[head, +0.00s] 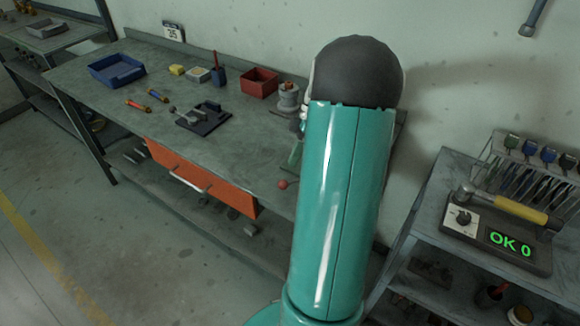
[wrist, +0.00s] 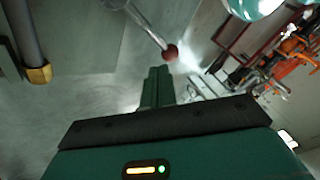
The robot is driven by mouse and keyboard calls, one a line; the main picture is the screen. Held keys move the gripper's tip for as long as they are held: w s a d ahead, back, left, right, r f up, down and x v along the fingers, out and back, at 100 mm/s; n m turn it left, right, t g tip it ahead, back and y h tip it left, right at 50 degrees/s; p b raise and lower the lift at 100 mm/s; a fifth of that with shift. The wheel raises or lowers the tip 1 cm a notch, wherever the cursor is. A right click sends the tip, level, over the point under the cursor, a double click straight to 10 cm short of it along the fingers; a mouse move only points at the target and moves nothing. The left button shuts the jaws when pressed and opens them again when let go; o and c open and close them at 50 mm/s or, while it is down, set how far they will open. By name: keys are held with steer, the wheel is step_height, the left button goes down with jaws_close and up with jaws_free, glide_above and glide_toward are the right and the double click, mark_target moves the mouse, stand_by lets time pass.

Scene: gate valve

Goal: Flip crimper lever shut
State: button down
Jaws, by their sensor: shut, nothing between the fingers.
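A red ball knob (wrist: 171,52) sits at the end of a thin metal lever (wrist: 147,27) in the wrist view. My gripper (wrist: 159,70) is shut and empty, with its green fingertips just below and left of the knob in the picture. I cannot tell whether they touch it. In the head view the red knob (head: 282,183) shows by the front edge of the bench, just left of my arm. My arm hides most of the lever and whatever it is fixed to there, so the crimper's body cannot be made out.
The bench (head: 100,75) holds a blue tray (head: 117,69), a red bin (head: 259,82), screwdrivers (head: 147,99) and a dark fixture (head: 203,118). An orange drawer (head: 200,180) is below.

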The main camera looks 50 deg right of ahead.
steer(key=v, duration=0.9)
steer(key=shift+d+r, duration=0.2)
steer(key=shift+r, duration=0.1)
steer(key=w+a+r+m+h, duration=0.2)
steer(key=w+a+r+h, duration=0.1)
steer(key=a, duration=0.8)
steer(key=w+a+r+m+h, duration=0.2)
steer(key=a+r, duration=0.1)
steer(key=a, duration=0.9)
steer(key=s+a+m+t+h, duration=0.1)
steer(key=s+a, duration=0.3)
steer(key=a, duration=0.4)
steer(key=s+a+m+t, duration=0.3)
steer(key=s+a+t, duration=0.1)
steer(key=a, duration=0.5)
steer(key=shift+a+f+h, duration=0.3)
steer(key=shift+f+h, duration=0.1)
steer(key=shift+f, duration=0.05)
